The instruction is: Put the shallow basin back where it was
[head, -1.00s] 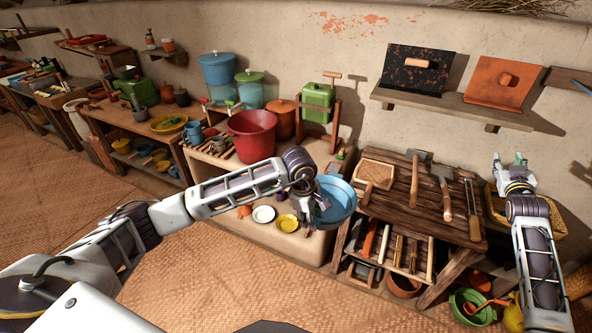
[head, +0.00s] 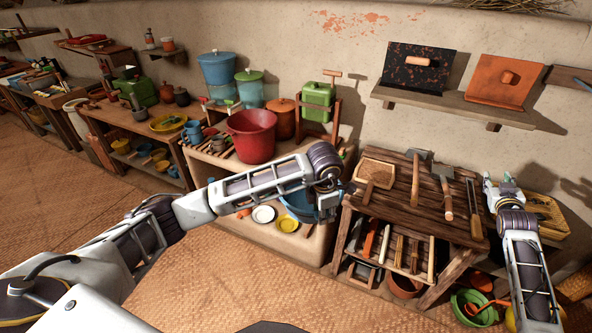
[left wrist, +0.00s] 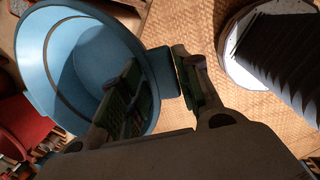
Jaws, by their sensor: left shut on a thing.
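The blue shallow basin (head: 297,208) is at the right end of the clay bench, partly hidden behind my left arm. My left gripper (head: 328,207) is shut on its rim. In the left wrist view the basin (left wrist: 75,62) is large, with its inside facing the camera, and the fingers of the left gripper (left wrist: 160,88) close on its near edge. I cannot tell whether the basin touches anything below. My right gripper (head: 499,182) looks open and empty, right of the wooden tool table.
A red bucket (head: 251,138) stands on the clay bench (head: 218,165). A white plate (head: 263,214) and a yellow dish (head: 287,223) lie lower, by the basin. The wooden table (head: 405,200) with tools is close on the right. The mat floor in front is clear.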

